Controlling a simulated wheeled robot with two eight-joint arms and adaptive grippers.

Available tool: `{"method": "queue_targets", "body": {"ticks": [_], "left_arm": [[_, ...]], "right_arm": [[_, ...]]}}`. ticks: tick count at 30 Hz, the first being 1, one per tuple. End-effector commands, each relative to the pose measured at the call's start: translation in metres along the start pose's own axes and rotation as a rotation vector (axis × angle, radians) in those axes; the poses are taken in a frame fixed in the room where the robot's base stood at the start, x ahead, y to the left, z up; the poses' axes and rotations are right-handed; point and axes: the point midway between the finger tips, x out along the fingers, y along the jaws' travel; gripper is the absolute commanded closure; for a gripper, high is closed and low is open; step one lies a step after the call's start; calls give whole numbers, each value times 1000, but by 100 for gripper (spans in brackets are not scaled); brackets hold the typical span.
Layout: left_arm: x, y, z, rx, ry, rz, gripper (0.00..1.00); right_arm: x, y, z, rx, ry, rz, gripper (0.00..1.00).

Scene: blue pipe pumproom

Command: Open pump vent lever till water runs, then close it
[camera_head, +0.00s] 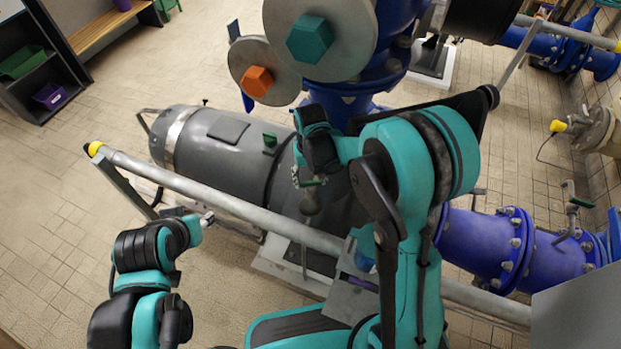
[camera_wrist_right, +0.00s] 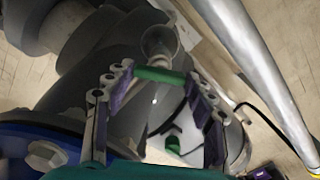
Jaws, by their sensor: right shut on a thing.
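The grey pump (camera_head: 225,150) lies behind a long handrail in the head view. My right gripper (camera_head: 310,182) reaches down over it. In the right wrist view the green vent lever (camera_wrist_right: 160,75) lies crosswise between the fingertips of my right gripper (camera_wrist_right: 160,80), which is shut on it. A grey funnel-shaped cup (camera_wrist_right: 160,43) is just beyond the lever; it also shows in the head view (camera_head: 311,204). I make out no clear stream of water. My left gripper (camera_head: 207,219) is in front of the handrail, away from the lever; its jaws are too small to judge.
The grey handrail (camera_head: 230,203) runs between my body and the pump. Blue flanged pipes (camera_head: 490,240) extend right. Large round flanges with teal (camera_head: 310,39) and orange (camera_head: 257,80) hex parts hang above the pump. Tiled floor at left is clear, with shelving (camera_head: 35,65) beyond.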

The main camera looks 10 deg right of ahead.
Motion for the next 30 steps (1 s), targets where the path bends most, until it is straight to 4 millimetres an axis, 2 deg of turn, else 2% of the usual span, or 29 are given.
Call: {"method": "queue_targets", "body": {"ticks": [18, 30], "left_arm": [[2, 0, 2, 0, 0, 0, 60], [3, 0, 2, 0, 0, 0, 60]], "right_arm": [[0, 0, 0, 462, 0, 0, 74], [0, 0, 0, 578, 0, 0, 74]]}}
